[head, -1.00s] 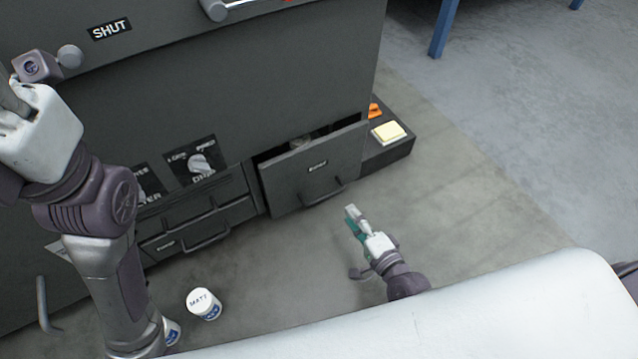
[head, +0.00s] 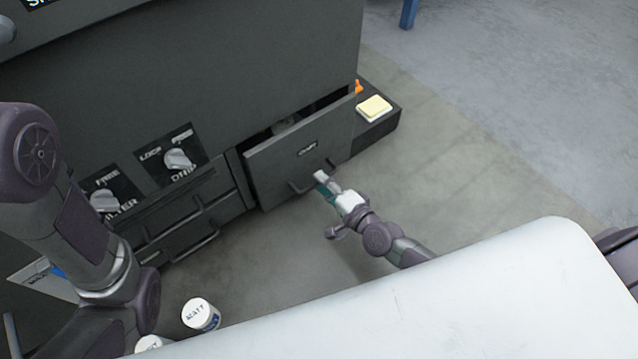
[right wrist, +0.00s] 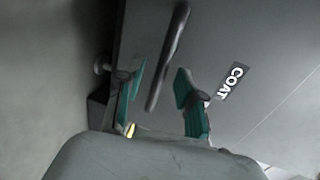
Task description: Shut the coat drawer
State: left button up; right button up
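The coat drawer (head: 270,172) is a dark grey drawer low in the cabinet. It stands partly open, with a dark gap behind its top edge. Its COAT label also shows on the drawer front in the right wrist view (right wrist: 265,60). My right gripper (head: 321,180) is at the right part of the drawer's bar handle (head: 297,188). In the right wrist view its teal-padded fingers are apart, with the handle bar (right wrist: 168,55) between or just beyond their tips; I cannot tell whether they touch it. My left arm shows at the left, but its gripper is out of view.
Left of the drawer are a DRIP knob (head: 179,159), a FILTER knob (head: 104,201) and shut drawers with bar handles. A white-lidded can (head: 201,314) stands on the floor. A low black ledge with a yellow pad (head: 375,108) is right of the drawer. The floor further right is clear.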

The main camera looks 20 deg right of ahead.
jog(key=shift+x, duration=1.05)
grip_shut()
